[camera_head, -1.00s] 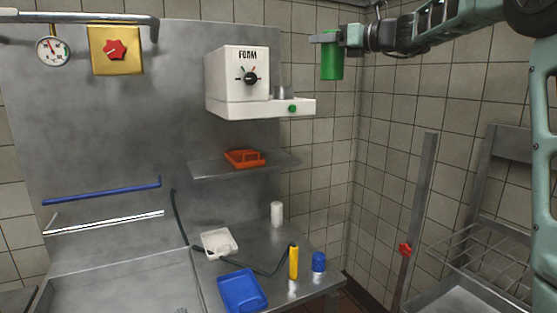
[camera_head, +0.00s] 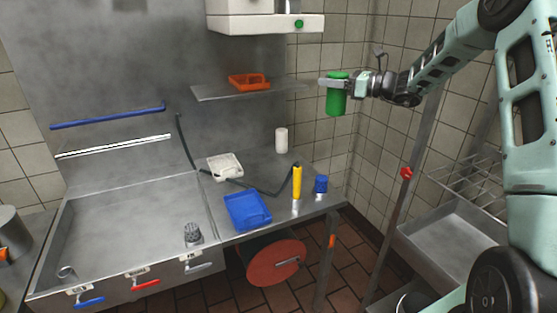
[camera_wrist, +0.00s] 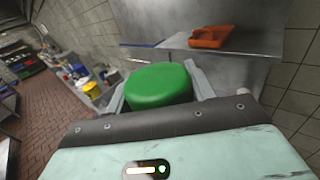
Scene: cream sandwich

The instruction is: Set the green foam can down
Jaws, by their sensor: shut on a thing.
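The green foam can (camera_head: 336,97) is upright in the air in the head view, to the right of the small wall shelf and above the right end of the steel counter. My gripper (camera_head: 335,80) is shut on it near its top. In the wrist view the can (camera_wrist: 158,86) shows its rounded green end between the two fingers (camera_wrist: 160,92). The can touches no surface that I can see. Its far side is hidden in the wrist view.
The steel counter (camera_head: 262,222) holds a blue tray (camera_head: 247,211), a white tray (camera_head: 225,166), a white cylinder (camera_head: 281,140), a yellow-handled tool (camera_head: 297,181) and a blue cup (camera_head: 321,184). An orange tray (camera_head: 249,82) sits on the shelf (camera_head: 212,93). The foam dispenser (camera_head: 262,22) hangs above.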

